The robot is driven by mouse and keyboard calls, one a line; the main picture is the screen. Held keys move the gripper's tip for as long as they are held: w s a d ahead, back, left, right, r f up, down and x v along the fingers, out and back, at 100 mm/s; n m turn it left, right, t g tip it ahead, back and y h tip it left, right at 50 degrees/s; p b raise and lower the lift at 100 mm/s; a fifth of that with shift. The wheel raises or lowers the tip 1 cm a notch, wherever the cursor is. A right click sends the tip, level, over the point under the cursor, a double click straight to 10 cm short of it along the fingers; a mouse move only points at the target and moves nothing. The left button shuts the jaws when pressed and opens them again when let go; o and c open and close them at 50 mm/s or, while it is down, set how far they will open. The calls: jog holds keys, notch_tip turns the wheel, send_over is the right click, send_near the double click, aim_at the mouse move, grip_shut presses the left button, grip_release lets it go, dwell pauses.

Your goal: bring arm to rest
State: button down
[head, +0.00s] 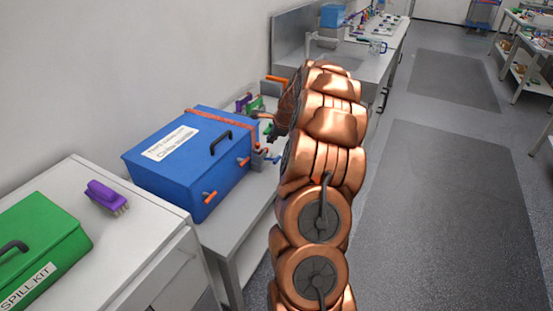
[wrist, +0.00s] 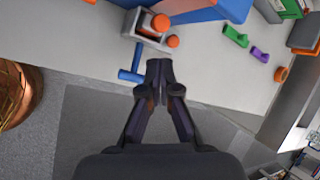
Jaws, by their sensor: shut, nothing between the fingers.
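My copper-coloured arm (head: 320,190) rises through the middle of the head view and bends forward and left near the bench. My gripper (wrist: 159,68) shows in the wrist view with its dark fingertips together and nothing between them. It is over the front edge of the pale bench, close to a blue T-shaped handle (wrist: 131,76) and a grey fitting with orange knobs (wrist: 150,30). I cannot tell from this view whether it touches them.
A blue box (head: 178,170) with a black handle and orange-tipped parts stands on the bench left of my arm. A green spill kit (head: 45,235) and a purple brush (head: 106,196) lie on the nearer white cabinet (head: 150,240). The floor mat (head: 440,215) at right is clear.

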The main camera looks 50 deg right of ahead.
dwell(0.3)
jog(key=s+a+r+n+g+y, duration=0.1)
jog(key=s+a+r+n, duration=0.2)
jog(key=a, duration=0.7)
jog(key=s+a+r+n+g+y, duration=0.1)
jog(key=s+a+r+n, duration=0.1)
jog(key=a+n, duration=0.65)
jog(key=s+a+r+n+g+y, duration=0.1)
jog(key=s+a+r, duration=0.15)
jog(key=a, duration=0.95)
jog(key=s+a+r+n+g, duration=0.25)
jog(key=s+a+n, duration=0.55)
jog(key=s+a, duration=0.5)
jog(key=s+f+n+g+h, duration=0.2)
jog(key=s+n, duration=0.4)
jog(key=s, duration=1.2)
jog(key=shift+s+f+g, duration=0.15)
jog(key=shift+f+g, duration=0.05)
jog(key=shift+g, duration=0.15)
jog(key=shift+n, duration=0.25)
